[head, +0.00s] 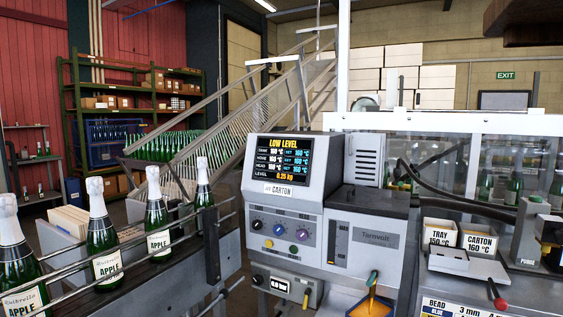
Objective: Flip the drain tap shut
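The glue machine (365,240) stands in the middle of the head view, marked "Termvolt". At its lower front a small yellow-orange lever-like part (373,279) sticks out, apparently the drain tap. Below it is a blue-edged tray (349,303) with orange content, cut by the bottom edge of the picture. Orange shows between the tap and the tray; I cannot tell for sure whether it is a running stream. The display (284,160) reads "LOW LEVEL" and 0.25 kg. My gripper is not in view.
Another yellow lever (307,297) sits on the lower left panel (285,286). Bottles (103,238) stand on a railed conveyor at the left. At the right are "TRAY" (440,233) and "CARTON" (479,241) bins, a red-knobbed handle (497,297) and a black hose (450,195).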

